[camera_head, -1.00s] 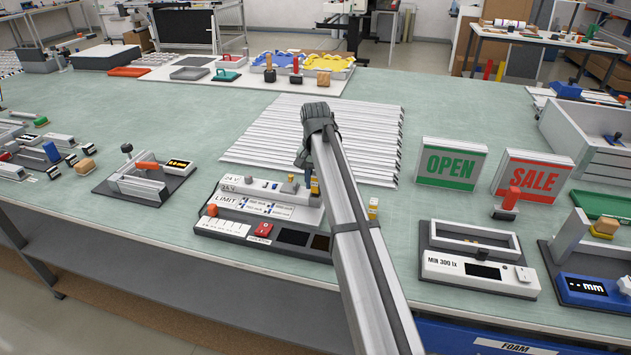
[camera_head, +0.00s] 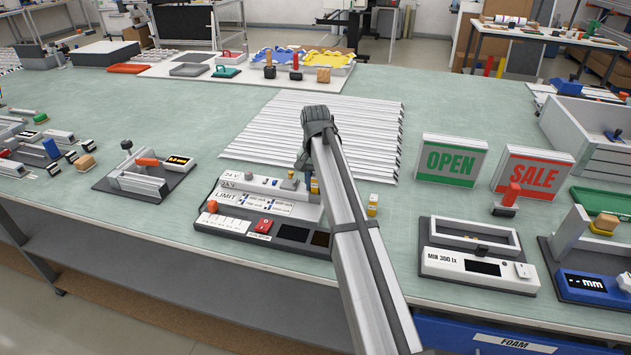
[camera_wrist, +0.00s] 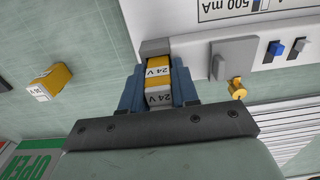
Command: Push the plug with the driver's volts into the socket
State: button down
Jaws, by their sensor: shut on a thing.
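My gripper (camera_wrist: 158,98) is shut on a yellow plug (camera_wrist: 159,86) with white labels reading 24 V, held between its blue fingers. The far end of the plug meets a grey socket block (camera_wrist: 155,47) on the edge of the white driver; how deep it sits I cannot tell. In the head view the driver (camera_head: 262,207) carries the labels 24 V and LIMIT, and my arm hides most of the gripper and plug. Another yellow plug (camera_wrist: 50,82) with a white label lies apart on the left in the wrist view; its label is hard to read.
The driver's dark base has a red switch (camera_head: 264,226), an orange knob (camera_head: 212,206) and dark windows. A white light-meter fixture (camera_head: 478,265) stands to the right. OPEN (camera_head: 450,162) and SALE (camera_head: 532,174) signs stand behind it. Ribbed metal strips (camera_head: 290,130) lie behind the driver.

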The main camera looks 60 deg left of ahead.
jog(key=c, duration=0.8)
grip_release()
jog(key=shift+f, duration=0.1)
notch_tip(320, 180, up, 14)
dwell(0.4)
